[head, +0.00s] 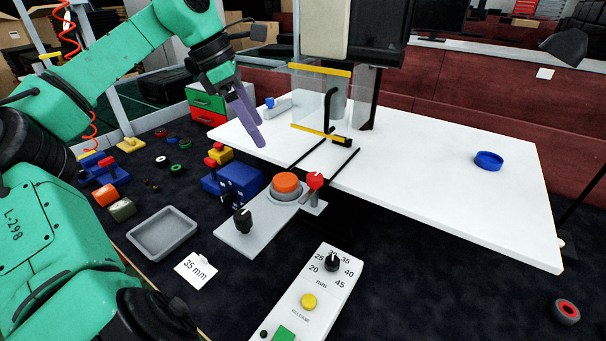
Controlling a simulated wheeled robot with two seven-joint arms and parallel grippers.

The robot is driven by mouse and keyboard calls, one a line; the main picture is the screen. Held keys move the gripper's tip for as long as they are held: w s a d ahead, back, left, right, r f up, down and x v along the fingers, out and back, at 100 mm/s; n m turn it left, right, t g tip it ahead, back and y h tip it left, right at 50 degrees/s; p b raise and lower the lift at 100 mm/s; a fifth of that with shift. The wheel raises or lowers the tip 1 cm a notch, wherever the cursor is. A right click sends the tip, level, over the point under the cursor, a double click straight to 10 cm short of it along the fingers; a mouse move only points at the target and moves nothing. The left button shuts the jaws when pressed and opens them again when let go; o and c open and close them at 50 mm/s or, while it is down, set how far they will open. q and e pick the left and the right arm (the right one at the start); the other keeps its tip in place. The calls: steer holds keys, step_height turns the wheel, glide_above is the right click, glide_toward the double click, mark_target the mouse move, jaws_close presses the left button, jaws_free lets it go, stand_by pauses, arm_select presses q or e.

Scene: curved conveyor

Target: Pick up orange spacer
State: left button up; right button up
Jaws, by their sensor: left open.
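An orange disc-like piece (286,183) sits on a round grey seat of the grey fixture plate (240,235), near the middle of the head view. Another orange piece, a short cylinder (106,195), lies on the dark surface at the left. I cannot tell for certain which one is the spacer. My left gripper (257,132), with purple fingers, is open and empty. It hangs in the air above and behind the disc, near the left edge of the white table. It touches neither orange piece. My right gripper is not in view.
A red knob (315,180) and a black knob (242,220) stand beside the disc. A blue block (240,183) is to its left. A clear guard (320,100) with yellow bars stands behind. A grey tray (163,234) is empty. A blue ring (489,160) lies on the mostly clear white table (440,190).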

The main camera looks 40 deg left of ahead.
arm_select(q)
glide_toward(284, 179)
steer(key=f, duration=0.1)
steer(key=x, duration=0.6)
steer(key=shift+w+d+f, duration=0.2)
steer(key=shift+d+f, duration=0.05)
steer(key=shift+w+f, duration=0.15)
steer(key=shift+f, duration=0.1)
steer(key=c, duration=1.4)
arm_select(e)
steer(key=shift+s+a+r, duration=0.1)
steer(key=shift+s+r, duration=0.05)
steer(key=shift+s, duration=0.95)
